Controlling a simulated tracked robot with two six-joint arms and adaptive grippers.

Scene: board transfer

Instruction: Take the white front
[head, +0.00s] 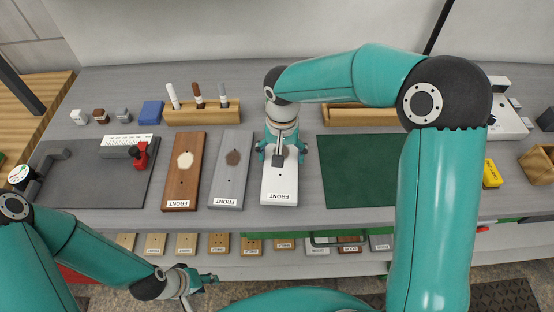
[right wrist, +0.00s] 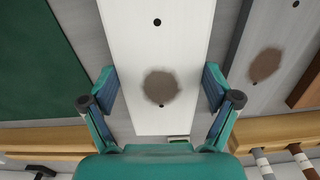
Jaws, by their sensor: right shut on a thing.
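The white front (head: 279,185) is a long white board lying on the grey bench, with a FRONT label at its near end. My right gripper (head: 281,152) is over its far half, with a finger at each long side. In the right wrist view the white front (right wrist: 157,45) shows a grey-brown round patch and dark holes.
A brown board (head: 182,190) and a grey board (head: 228,185) lie left of the white front. A green mat (head: 355,175) lies to its right. Behind are a wooden holder (head: 215,116) with markers and a wooden tray (head: 360,116). Small labelled blocks line the shelf below.

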